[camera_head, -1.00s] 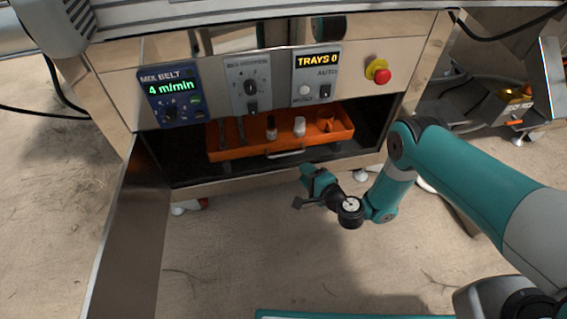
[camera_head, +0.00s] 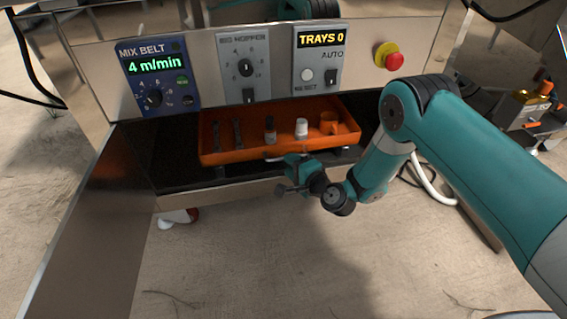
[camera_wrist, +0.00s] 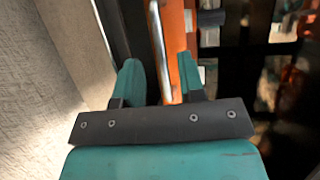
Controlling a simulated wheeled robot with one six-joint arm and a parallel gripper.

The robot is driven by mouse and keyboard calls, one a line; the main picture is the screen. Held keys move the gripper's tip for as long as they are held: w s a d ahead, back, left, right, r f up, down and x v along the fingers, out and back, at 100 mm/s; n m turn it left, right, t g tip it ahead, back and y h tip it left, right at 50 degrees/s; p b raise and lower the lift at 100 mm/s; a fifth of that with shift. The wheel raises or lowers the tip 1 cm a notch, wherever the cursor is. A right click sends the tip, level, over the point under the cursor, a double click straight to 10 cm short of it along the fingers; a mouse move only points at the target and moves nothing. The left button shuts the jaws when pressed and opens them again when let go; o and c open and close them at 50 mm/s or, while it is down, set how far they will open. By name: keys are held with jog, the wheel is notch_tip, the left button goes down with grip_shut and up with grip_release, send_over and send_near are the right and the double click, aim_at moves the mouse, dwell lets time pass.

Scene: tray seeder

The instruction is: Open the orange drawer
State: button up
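The orange drawer (camera_head: 225,157) sits in the open compartment under the control panels, holding several small items. Its pale metal handle is on its front and is partly hidden by my gripper (camera_head: 284,176) in the head view. In the wrist view my gripper (camera_wrist: 160,70) has its two teal fingers spread apart. The handle bar (camera_wrist: 158,45) and a strip of the orange drawer (camera_wrist: 181,48) show in the gap between them. Neither finger visibly presses on the bar. I cannot tell how deep the bar sits between the fingers.
A metal door (camera_head: 85,225) stands open at the left of the compartment. Above are the mix belt panel (camera_head: 160,101), the hopper panel (camera_head: 238,49), the trays panel (camera_head: 309,82) and a red stop button (camera_head: 393,61).

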jog(key=shift+b+x, duration=0.8)
jog(key=shift+x, duration=1.45)
jog(key=shift+c, duration=0.3)
grip_shut()
